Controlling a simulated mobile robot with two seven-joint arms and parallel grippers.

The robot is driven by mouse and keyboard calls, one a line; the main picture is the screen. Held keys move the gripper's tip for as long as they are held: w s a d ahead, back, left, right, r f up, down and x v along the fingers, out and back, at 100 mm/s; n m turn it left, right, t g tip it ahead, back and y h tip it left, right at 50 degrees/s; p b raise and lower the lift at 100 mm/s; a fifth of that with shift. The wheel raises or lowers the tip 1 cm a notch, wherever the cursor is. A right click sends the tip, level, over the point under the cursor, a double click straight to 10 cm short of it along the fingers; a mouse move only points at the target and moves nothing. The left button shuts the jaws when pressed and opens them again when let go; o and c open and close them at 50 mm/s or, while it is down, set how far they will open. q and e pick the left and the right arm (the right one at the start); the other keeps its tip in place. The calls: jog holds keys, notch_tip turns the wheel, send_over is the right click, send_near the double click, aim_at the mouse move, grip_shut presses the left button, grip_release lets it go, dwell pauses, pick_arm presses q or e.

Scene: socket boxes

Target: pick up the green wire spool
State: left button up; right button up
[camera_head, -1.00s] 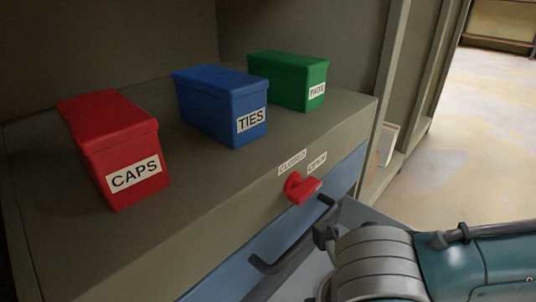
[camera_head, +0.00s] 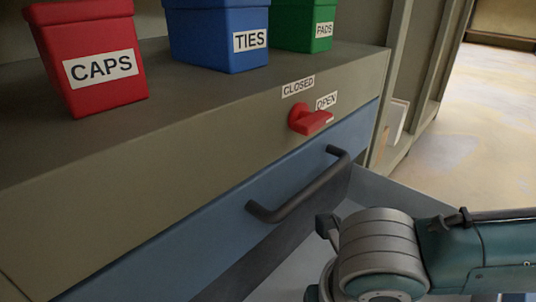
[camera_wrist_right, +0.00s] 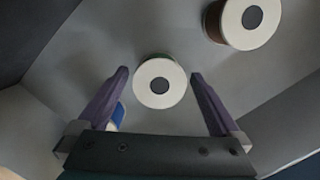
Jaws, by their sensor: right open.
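In the right wrist view, a spool (camera_wrist_right: 160,84) shows its round white end with a dark centre hole. A thin greenish edge shows behind its top rim; the rest of its winding is hidden. My right gripper (camera_wrist_right: 159,74) is open, with one fingertip on each side of this spool and gaps visible on both sides. I cannot tell how deep the fingers are beside it. In the head view my right arm (camera_head: 385,250) reaches in from the lower right, over a grey open drawer (camera_head: 410,196). My left gripper is not in view.
A second spool with brown winding (camera_wrist_right: 243,22) lies at the upper right of the wrist view. A blue thing (camera_wrist_right: 118,114) shows beside the left finger. A dark handle (camera_head: 300,190) and red knob (camera_head: 310,120) project from the cabinet. Red, blue and green boxes stand on top.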

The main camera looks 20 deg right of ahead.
jog(key=shift+r, duration=0.1)
jog(key=c, duration=1.5)
jog(key=shift+c, duration=0.3)
jog(key=shift+r, duration=0.1)
